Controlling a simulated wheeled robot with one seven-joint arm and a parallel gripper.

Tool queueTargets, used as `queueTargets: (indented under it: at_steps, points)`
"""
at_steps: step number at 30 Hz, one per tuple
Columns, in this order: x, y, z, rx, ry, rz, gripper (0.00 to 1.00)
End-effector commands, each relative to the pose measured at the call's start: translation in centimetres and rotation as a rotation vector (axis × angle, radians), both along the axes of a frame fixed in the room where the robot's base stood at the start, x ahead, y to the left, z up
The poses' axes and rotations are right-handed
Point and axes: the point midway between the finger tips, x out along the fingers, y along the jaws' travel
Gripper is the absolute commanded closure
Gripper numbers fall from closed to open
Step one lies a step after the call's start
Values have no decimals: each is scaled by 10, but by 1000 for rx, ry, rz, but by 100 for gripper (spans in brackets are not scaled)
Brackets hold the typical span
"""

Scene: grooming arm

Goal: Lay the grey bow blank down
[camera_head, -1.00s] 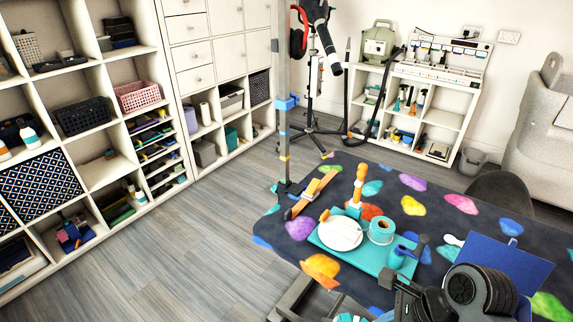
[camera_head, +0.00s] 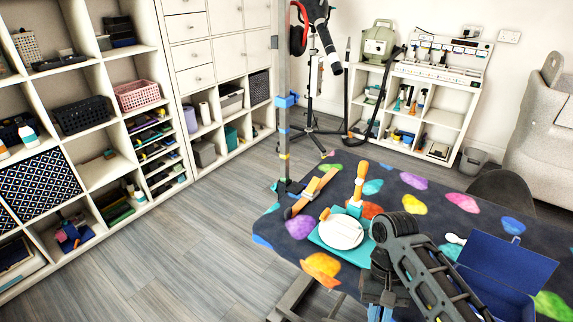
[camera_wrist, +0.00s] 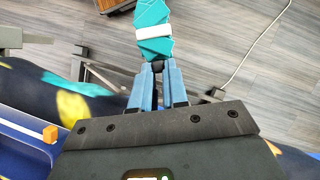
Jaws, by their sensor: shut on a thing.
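In the wrist view my gripper (camera_wrist: 157,68) is shut on a folded teal piece with a white band (camera_wrist: 154,32). The piece looks teal, not grey; I cannot tell whether it is the bow blank. It hangs past the fingertips with floor behind it, apart from any surface there. In the head view my gripper's blue fingers (camera_head: 379,312) are at the bottom edge by the table's front, and the held piece is out of view. My arm hides the right part of the teal tray (camera_head: 325,242).
The dark, colour-spotted table (camera_head: 430,185) carries a round white thing (camera_head: 342,232) on the tray, an orange-handled tool (camera_head: 359,185), wooden strips (camera_head: 315,190) and an open blue box (camera_head: 508,262). A grey upright post (camera_head: 283,120) stands at the table's left end. Floor (camera_head: 215,240) is clear leftward.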

Motion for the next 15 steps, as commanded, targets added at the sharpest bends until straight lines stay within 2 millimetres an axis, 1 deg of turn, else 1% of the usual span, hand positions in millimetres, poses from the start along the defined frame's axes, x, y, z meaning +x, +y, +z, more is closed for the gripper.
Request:
queueTargets:
  at_steps: [1, 3, 6, 15]
  points:
    - [1, -8, -2, -3, 0, 48, 100]
    - [0, -14, -4, -2, 0, 102, 100]
    - [-1, -19, -5, -1, -1, 149, 100]
    - [0, -21, -5, 2, -2, 168, 100]
